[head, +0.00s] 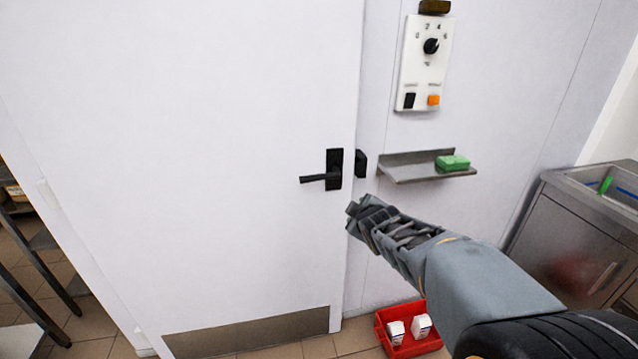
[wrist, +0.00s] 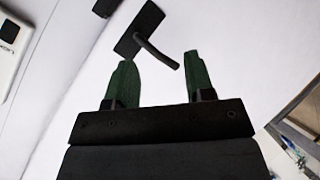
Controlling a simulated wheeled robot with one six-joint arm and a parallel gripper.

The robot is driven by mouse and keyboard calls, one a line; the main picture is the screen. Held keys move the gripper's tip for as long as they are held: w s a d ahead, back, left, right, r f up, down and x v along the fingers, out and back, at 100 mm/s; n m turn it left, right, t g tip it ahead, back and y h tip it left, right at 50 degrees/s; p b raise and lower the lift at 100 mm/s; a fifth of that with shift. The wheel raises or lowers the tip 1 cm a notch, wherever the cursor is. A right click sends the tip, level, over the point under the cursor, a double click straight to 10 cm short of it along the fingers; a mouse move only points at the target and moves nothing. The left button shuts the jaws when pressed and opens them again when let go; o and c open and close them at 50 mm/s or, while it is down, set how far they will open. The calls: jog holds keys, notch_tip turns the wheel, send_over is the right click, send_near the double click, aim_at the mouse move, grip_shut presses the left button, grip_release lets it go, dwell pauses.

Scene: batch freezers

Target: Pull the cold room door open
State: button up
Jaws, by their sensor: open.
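The cold room door (head: 190,150) is a large white panel with a metal kick plate along its bottom; it looks shut against the white wall at its right edge. Its black lever handle (head: 321,177) sits near that edge, the lever pointing left. My gripper (head: 358,214) is below and to the right of the handle in the head view. In the wrist view my gripper (wrist: 157,72) is open, with two green fingers apart. There the handle (wrist: 157,52) lies ahead of the fingertips, its lever end appearing between them. I cannot tell how far off it is.
A control panel (head: 425,62) is on the wall right of the door, above a metal shelf (head: 408,178) with a green sponge (head: 452,162). A red crate (head: 383,338) with white cartons stands on the floor. A steel sink unit (head: 575,235) is at right, dark racking (head: 40,240) at left.

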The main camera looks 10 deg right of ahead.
aim_at(316, 178)
jog(key=w+a+n+t+y, duration=0.1)
jog(key=w+a+n+y, duration=0.1)
jog(key=w+n, duration=0.3)
jog(key=w+a+n+t+y, duration=0.2)
jog(key=w+n+y, duration=0.2)
jog(key=w, duration=0.5)
jog(key=w+a+f+n+t+y, duration=0.1)
jog(key=w+a+n+y, duration=0.1)
jog(key=w+n, duration=0.3)
jog(key=shift+w+a+f+n+t+y, duration=0.15)
jog(key=shift+w+t+y, duration=0.1)
jog(key=shift+w, duration=0.3)
jog(key=shift+w+a+r+n+t+y, duration=0.15)
jog(key=shift+w+y, duration=0.1)
jog(key=shift+w, duration=0.25)
jog(key=shift+d+f, duration=0.1)
jog(key=shift+c, duration=0.2)
grip_shut()
